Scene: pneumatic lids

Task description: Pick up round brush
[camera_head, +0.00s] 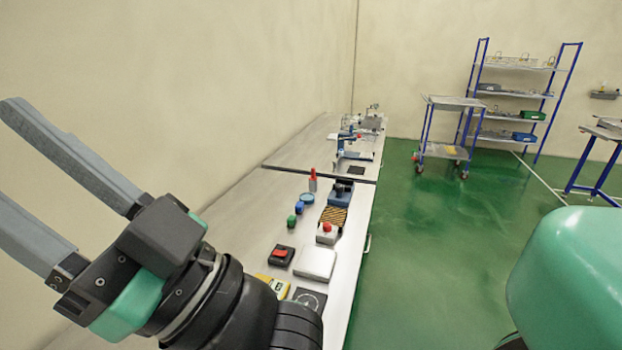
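My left gripper (8,155) is open and empty in the left foreground. Its two grey fingers are spread wide and point to the upper left, in front of the wall. I cannot make out a round brush for certain; several objects on the bench are small in this view. A blue round object (306,198) lies on the bench next to a red bottle-like object (312,181), and I cannot tell what it is. A green link of my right arm shows at the right edge; its gripper is outside the view.
The long bench (262,212) runs along the wall. It carries green and blue knobs, a red switch box (281,255), a white box (315,262), an emergency-stop button (326,232) and a yellow device (272,284). A blue trolley (447,151) and shelf (512,95) stand far back. Green floor is clear.

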